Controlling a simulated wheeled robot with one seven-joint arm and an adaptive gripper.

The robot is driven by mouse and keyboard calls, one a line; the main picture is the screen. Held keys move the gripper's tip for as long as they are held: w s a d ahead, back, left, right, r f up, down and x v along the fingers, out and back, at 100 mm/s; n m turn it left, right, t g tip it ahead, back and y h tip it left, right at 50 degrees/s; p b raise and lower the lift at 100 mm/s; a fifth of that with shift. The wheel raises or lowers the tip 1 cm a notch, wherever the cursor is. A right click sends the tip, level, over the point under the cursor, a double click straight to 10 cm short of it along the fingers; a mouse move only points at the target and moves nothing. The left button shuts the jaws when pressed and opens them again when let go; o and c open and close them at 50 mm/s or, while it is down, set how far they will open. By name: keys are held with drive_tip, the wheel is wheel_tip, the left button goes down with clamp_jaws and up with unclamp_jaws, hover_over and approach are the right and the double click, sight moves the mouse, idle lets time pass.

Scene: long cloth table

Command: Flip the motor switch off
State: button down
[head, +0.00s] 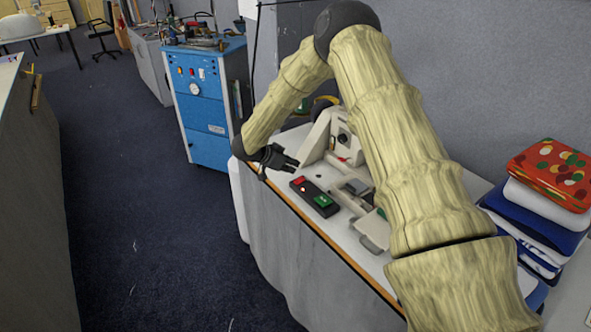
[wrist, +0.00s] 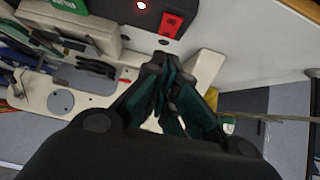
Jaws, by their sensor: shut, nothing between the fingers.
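A black switch box (head: 312,195) lies on the table near its front edge, with a red switch (head: 299,181) at its far end and a green part (head: 322,201) at its near end. My gripper (head: 291,164) is shut and empty, a little behind the red end of the box. In the wrist view my gripper (wrist: 161,72) appears apart from the switch. I cannot tell the gap exactly.
A pale machine (head: 335,143) stands on the table (head: 258,181) behind the box, partly hidden by my arm. Folded cloths (head: 540,205) are stacked at the right. A blue cabinet (head: 207,115) stands beyond the table. The floor at the left is clear.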

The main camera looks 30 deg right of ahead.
drive_tip(key=b+v, duration=0.2)
drive_tip(key=v, duration=0.5)
drive_tip(key=shift+a, duration=0.35)
drive_tip(key=s+a+f+n+t+y, duration=0.1)
drive_tip(key=s+a+f+n+t, duration=0.2)
drive_tip(key=s+f, duration=0.4)
drive_tip(key=s+a+f+n+t+y, duration=0.15)
drive_tip(key=s+a+f+n, duration=0.3)
drive_tip(key=f, duration=0.45)
drive_tip(key=s+a+f+n+t+y, duration=0.1)
drive_tip(key=s+a+f+n, duration=0.1)
drive_tip(key=s+f+n, duration=0.35)
drive_tip(key=s+a+f+n+g+y, duration=0.1)
drive_tip(key=s+a+f+g+y, duration=0.1)
drive_tip(key=s, duration=0.9)
drive_tip(key=s+a+f+n+g+y, duration=0.1)
drive_tip(key=s+a+f, duration=0.3)
drive_tip(key=s, duration=0.8)
drive_tip(key=s+a+f+n+g+y, duration=0.1)
drive_tip(key=s+a+f+g+y, duration=0.2)
drive_tip(key=s, duration=0.9)
drive_tip(key=shift+f+n, duration=0.2)
drive_tip(key=shift+n, duration=0.2)
drive_tip(key=shift+a, duration=0.1)
